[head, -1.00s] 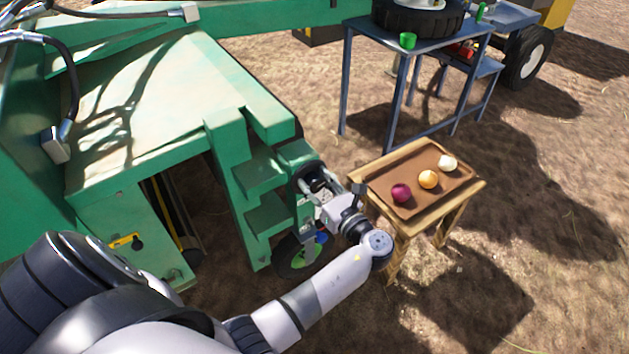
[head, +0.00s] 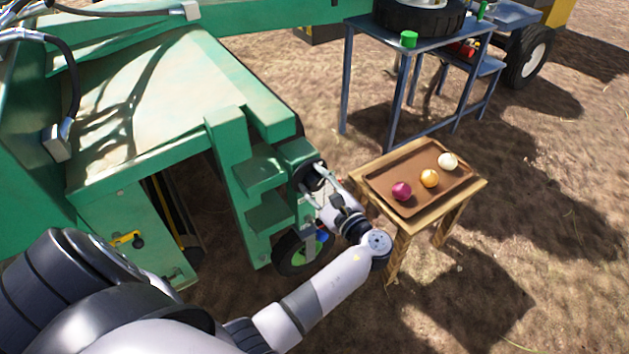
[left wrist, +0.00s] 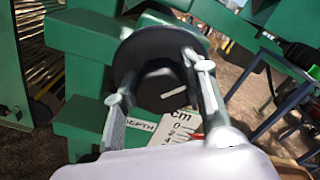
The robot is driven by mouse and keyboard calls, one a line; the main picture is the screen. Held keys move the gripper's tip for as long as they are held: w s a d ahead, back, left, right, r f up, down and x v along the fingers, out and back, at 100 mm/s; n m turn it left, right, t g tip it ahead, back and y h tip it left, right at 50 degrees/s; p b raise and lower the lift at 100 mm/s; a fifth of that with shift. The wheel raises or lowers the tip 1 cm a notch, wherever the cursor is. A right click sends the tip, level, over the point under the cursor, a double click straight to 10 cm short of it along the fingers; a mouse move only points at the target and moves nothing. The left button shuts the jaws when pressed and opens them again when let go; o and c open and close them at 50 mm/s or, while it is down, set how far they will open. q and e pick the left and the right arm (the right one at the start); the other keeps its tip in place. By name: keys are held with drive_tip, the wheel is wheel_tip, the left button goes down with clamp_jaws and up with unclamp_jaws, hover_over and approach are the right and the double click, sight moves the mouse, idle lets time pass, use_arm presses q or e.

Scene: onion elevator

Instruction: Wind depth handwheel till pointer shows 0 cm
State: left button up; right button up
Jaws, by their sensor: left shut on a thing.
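The black depth handwheel (left wrist: 152,70) is on the side of the green machine, and it also shows in the head view (head: 305,178), partly covered by my gripper. My left gripper (left wrist: 160,82) is shut on the handwheel, with one finger on each side of its dark disc. In the head view my left gripper (head: 320,182) reaches the wheel from the front right. I cannot make out the pointer's reading. My right gripper is not in view.
A wooden stand (head: 440,212) with a brown tray (head: 415,207) of three onions is close to the right of my left arm. A blue metal table (head: 395,62) stands behind it. A small machine wheel (head: 290,255) is below the handwheel. Bare soil lies at the right.

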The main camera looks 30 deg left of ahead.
use_arm(q)
drive_tip(key=n+b, duration=0.1)
drive_tip(key=n, duration=0.2)
drive_tip(key=shift+f, duration=0.15)
drive_tip(key=shift+s+n, duration=0.1)
drive_tip(key=shift+n, duration=0.3)
drive_tip(key=n+b, duration=0.2)
drive_tip(key=n, duration=0.1)
drive_tip(key=shift+a, duration=0.1)
drive_tip(key=shift+n, duration=0.8)
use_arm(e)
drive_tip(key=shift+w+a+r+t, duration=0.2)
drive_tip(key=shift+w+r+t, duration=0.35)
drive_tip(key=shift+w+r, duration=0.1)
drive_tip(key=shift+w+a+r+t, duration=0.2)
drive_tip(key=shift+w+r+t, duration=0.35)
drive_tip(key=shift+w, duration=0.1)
use_arm(q)
drive_tip(key=o, duration=1.1)
drive_tip(key=shift+o, duration=0.3)
